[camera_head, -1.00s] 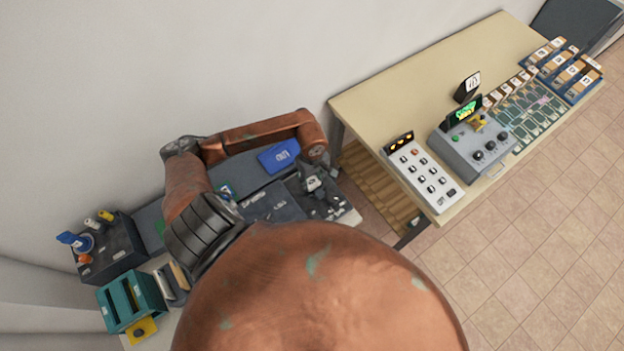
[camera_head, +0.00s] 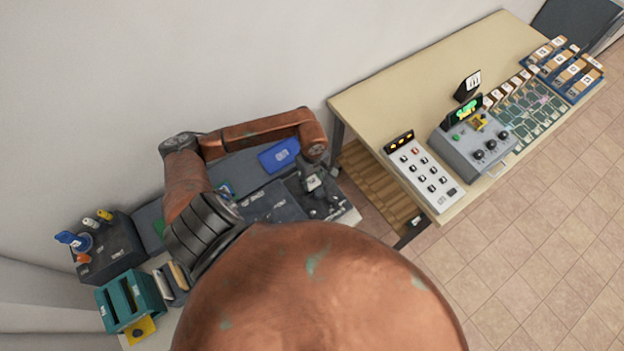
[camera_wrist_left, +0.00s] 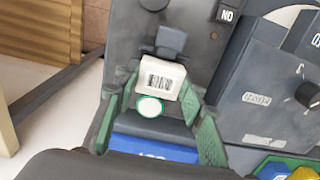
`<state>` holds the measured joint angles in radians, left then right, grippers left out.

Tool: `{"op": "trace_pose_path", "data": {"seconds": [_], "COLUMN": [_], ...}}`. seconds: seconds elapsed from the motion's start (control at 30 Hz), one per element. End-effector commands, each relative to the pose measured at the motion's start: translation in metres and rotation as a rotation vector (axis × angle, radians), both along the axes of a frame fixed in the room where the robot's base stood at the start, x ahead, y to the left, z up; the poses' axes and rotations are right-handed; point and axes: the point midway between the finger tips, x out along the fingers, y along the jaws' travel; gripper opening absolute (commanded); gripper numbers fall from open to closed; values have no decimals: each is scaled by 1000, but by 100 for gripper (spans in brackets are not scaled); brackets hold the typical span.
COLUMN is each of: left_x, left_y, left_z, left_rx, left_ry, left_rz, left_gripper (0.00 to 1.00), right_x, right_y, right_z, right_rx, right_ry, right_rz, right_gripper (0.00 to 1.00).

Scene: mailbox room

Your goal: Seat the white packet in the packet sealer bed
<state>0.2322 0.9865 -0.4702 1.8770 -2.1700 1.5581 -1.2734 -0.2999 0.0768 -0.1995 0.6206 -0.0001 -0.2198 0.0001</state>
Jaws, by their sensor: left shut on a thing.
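The white packet (camera_wrist_left: 160,79), with a barcode on its face, sits between the fingertips of my left gripper (camera_wrist_left: 158,88) in the left wrist view. The gripper is shut on it. In the head view the packet is a small pale patch (camera_head: 313,182) at the left gripper (camera_head: 314,172), below the wrist. A dark grey device (camera_head: 328,201), apparently the packet sealer, lies under and around the gripper; its dark surface (camera_wrist_left: 195,45) shows behind the packet. I cannot tell whether the packet touches the bed. My right gripper is not in view.
A blue tray (camera_head: 279,155) lies left of the gripper. A grey unit with a black knob (camera_wrist_left: 270,95) stands close on the right in the wrist view. A teal rack (camera_head: 130,302) and dark tool holder (camera_head: 108,250) are farther left. A separate table (camera_head: 400,90) stands right.

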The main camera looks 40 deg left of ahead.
Motion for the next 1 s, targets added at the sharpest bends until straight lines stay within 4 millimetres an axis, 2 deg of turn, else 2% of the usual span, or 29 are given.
{"op": "trace_pose_path", "data": {"seconds": [1.0], "left_x": [0], "left_y": [0], "left_z": [0], "left_rx": [0], "left_ry": [0], "left_rz": [0], "left_gripper": [8], "right_x": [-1], "right_y": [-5], "right_z": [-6], "right_rx": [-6], "right_ry": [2], "right_rz": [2], "right_gripper": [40]}}
